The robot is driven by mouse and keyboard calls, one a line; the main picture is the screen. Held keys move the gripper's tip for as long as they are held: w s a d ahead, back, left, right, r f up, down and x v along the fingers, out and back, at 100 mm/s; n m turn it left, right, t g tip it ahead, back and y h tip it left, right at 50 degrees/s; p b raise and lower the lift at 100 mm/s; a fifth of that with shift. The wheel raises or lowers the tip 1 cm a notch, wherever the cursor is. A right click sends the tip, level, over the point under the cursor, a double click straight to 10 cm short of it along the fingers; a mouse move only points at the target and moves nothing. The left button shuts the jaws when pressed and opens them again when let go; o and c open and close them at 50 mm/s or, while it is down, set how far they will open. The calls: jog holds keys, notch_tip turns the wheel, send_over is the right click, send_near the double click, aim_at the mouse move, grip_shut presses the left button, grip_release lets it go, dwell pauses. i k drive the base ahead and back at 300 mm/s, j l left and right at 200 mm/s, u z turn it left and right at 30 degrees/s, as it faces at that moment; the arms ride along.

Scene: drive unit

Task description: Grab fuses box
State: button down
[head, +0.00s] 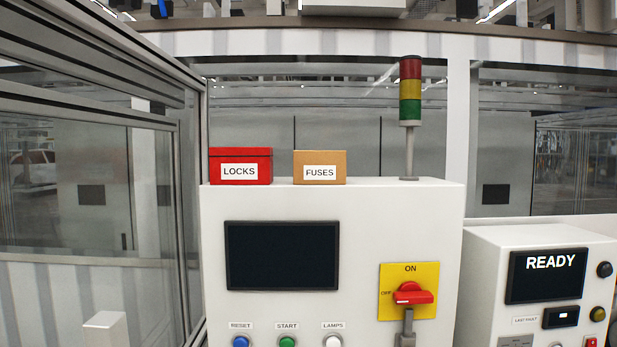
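The fuses box (320,159) is a small tan box with a white label reading FUSES. It sits upright on top of the white control cabinet (360,215), near the middle of the head view. My gripper is not in view, so its state and its distance from the box do not show.
A red LOCKS box (240,155) sits left of the fuses box with a small gap. A red, yellow and green signal tower (410,95) stands right. A red switch (412,294) is on the cabinet front. A framed glass panel (90,190) stands at left.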

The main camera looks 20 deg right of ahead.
aim_at(310, 167)
jog(key=i+l+z, duration=0.1)
jog(key=l+z, duration=0.25)
jog(key=i+l+z, duration=0.1)
jog(key=l+z, duration=0.25)
jog(key=j, duration=0.1)
